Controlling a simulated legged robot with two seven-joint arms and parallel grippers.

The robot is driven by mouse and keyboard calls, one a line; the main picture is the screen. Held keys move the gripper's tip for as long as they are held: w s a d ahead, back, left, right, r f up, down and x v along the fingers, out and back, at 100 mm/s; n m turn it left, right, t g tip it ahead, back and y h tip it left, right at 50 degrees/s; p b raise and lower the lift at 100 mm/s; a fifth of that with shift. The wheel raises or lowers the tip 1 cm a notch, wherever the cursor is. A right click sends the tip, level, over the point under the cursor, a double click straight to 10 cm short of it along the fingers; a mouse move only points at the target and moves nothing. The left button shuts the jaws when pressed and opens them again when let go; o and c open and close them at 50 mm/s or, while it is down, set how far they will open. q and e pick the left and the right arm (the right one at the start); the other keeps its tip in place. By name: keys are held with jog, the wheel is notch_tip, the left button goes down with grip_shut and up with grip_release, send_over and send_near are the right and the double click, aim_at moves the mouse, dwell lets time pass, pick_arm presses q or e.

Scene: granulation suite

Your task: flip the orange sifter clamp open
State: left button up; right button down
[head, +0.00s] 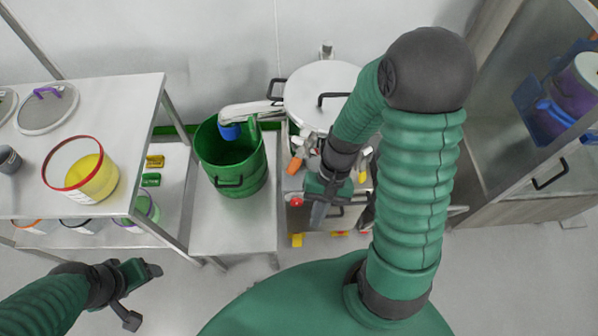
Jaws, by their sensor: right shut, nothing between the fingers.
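The sifter (312,95) is a pale metal drum with a round lid and a dark handle, standing in the upper middle. The orange clamp (294,166) sits low on its front left side. My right gripper (318,213) is shut and empty, pointing down in front of the sifter, just below and right of the orange clamp. It appears apart from the clamp, though the depth between them is hard to judge. My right arm hides the sifter's right side. My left gripper (143,295) is open and empty at the lower left, far from the sifter.
A green bucket (240,180) stands left of the sifter under its spout. A cabinet (530,150) stands at right. A red button (296,202) is close to my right gripper.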

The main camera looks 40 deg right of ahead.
aim_at(297, 160)
jog(key=w+d+f+m+t+y+b, duration=0.1)
jog(key=w+f+m+t+y+b, duration=0.3)
jog(key=f+m+t+y+b, duration=0.55)
jog(key=w+d+f+m+t+h+b, duration=0.1)
jog(key=w+d+m+t+h+b, duration=0.15)
jog(key=d+m+t, duration=0.3)
jog(key=w+d+f+m+t+h+b, duration=0.1)
jog(key=d+f+m+t+b, duration=0.15)
jog(key=d+m+t, duration=0.35)
jog(key=w+a+r, duration=0.1)
jog(key=w, duration=0.1)
jog(key=w+a+r+n, duration=0.1)
jog(key=w+a, duration=0.1)
jog(key=w, duration=0.1)
jog(key=w+a+r+n+g, duration=0.1)
jog(key=w+a, duration=0.1)
jog(key=w, duration=0.1)
jog(key=r, duration=0.2)
jog(key=a+r, duration=0.1)
jog(key=r, duration=0.1)
jog(key=shift+s+a, duration=0.1)
jog(key=shift+s, duration=0.15)
jog(key=shift+f, duration=0.1)
